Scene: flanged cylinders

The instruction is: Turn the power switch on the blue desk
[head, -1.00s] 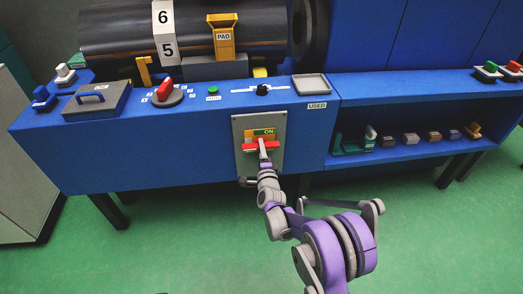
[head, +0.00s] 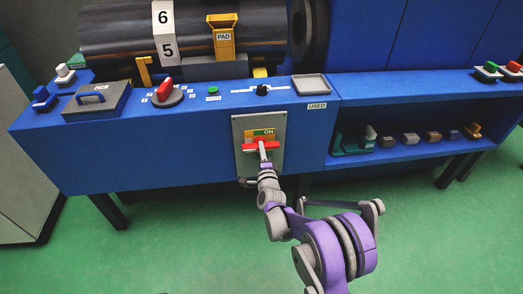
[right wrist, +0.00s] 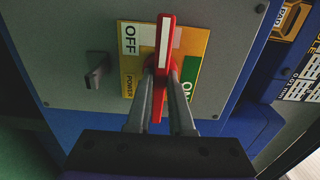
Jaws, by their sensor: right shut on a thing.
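The power switch has a red handle (head: 249,147) on a grey plate (head: 241,126) at the front of the blue desk (head: 190,150). The handle lies level across the plate in the head view, with the green ON label (head: 268,132) showing just above it. In the right wrist view the red handle (right wrist: 166,40) has a white stripe and lies between the OFF label (right wrist: 129,39) and the partly covered ON label (right wrist: 188,88). My right gripper (right wrist: 162,75) is shut on the handle, one finger on each side. My left gripper is not in view.
A grey lever (right wrist: 97,71) sticks out of the plate beside the label. On the desk top are a red rotary knob (head: 164,90), a black knob (head: 262,90) and a grey tray (head: 310,84). A shelf with small items is at right. The green floor in front is open.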

